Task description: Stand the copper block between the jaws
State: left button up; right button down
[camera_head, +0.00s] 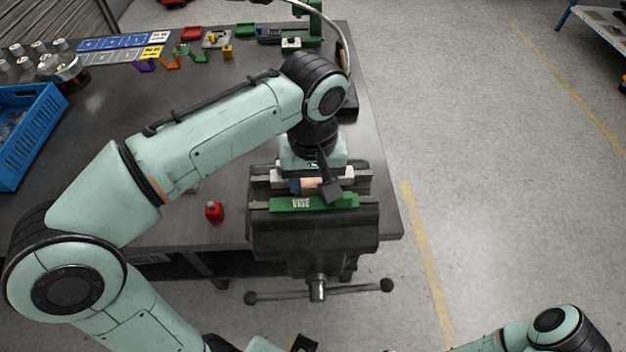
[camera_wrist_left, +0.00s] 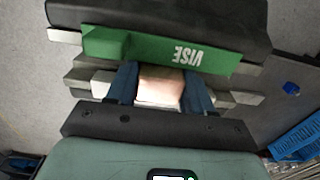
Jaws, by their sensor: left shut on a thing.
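The copper block (camera_wrist_left: 160,88) is held between the two dark blue fingers of my left gripper (camera_wrist_left: 161,92), which is shut on it. In the head view the block (camera_head: 312,183) shows as a small copper patch below my left wrist, partly hidden by it. The block is over the gap between the vise jaws, beside the green front jaw piece marked VISE (camera_head: 285,204). The green piece also shows in the wrist view (camera_wrist_left: 150,48). I cannot tell whether the block's underside touches the vise. My right gripper cannot be made out; only part of that arm shows at lower right.
The vise handle (camera_head: 350,290) sticks out in front of the table (camera_head: 130,105). A blue crate (camera_head: 28,140) stands at the left edge. Coloured parts and trays lie at the back.

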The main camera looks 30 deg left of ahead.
dwell(0.3)
pick_arm(q)
jog(key=o, duration=1)
jog(key=shift+o, duration=0.2)
jog(key=shift+f, duration=0.1)
pick_arm(e)
jog(key=shift+w+r, duration=0.1)
pick_arm(q)
jog(key=shift+r+p, duration=1.55)
jog(key=shift+r, duration=0.7)
jog(key=shift+r+p, duration=1.2)
jog(key=shift+r, duration=0.6)
jog(key=shift+w, duration=0.1)
pick_arm(e)
jog(key=w+r, duration=0.6)
jog(key=r, duration=0.1)
jog(key=shift+w+t, duration=0.25)
jog(key=shift+t, duration=0.15)
jog(key=shift+s, duration=0.1)
